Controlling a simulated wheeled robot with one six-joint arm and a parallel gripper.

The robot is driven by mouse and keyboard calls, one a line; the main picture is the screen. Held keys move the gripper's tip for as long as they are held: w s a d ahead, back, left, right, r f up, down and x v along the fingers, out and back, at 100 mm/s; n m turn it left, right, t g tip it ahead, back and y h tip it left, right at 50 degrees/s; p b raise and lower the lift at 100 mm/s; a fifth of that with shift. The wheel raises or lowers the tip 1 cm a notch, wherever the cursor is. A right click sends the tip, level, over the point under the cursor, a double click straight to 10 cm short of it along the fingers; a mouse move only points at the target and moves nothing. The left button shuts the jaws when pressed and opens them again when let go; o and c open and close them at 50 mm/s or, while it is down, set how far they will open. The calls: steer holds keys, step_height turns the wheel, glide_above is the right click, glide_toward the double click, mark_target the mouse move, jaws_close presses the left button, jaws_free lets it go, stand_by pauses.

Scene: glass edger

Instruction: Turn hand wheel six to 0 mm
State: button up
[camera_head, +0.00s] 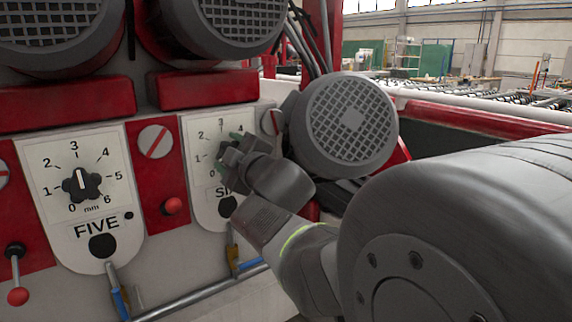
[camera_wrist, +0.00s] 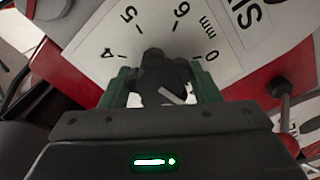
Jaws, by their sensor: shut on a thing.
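Hand wheel six is a dark knob (camera_wrist: 160,75) on the white SIX dial plate (camera_head: 206,128), with a scale in mm. My gripper (camera_head: 230,150) is at this knob in the head view and covers most of it. In the wrist view, the green fingers of my gripper (camera_wrist: 160,86) are shut on the knob, one on each side. The 4, 5, 6 and 0 marks show there beyond the knob. The knob's white line slants to the lower right, past the 0 side; the marks there are hidden, so I cannot read the exact value.
The FIVE dial (camera_head: 72,150) is at the left, its pointer near 3. Red ball levers (camera_head: 172,205) stand between the plates. A round motor (camera_head: 348,125) sits close to the right of the SIX plate, and motors (camera_head: 225,25) overhang above. Pipes and hoses (camera_head: 205,292) run below.

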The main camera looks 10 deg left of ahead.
steer(key=n+b, duration=0.1)
steer(key=n, duration=0.1)
steer(key=n+b, duration=0.2)
steer(key=n, duration=0.1)
steer(key=shift+f+n, duration=0.2)
steer(key=shift+n, duration=0.1)
steer(key=shift+r+n+b, duration=0.1)
steer(key=shift+n+b, duration=1.1)
steer(key=shift+n, duration=0.9)
steer(key=o, duration=1)
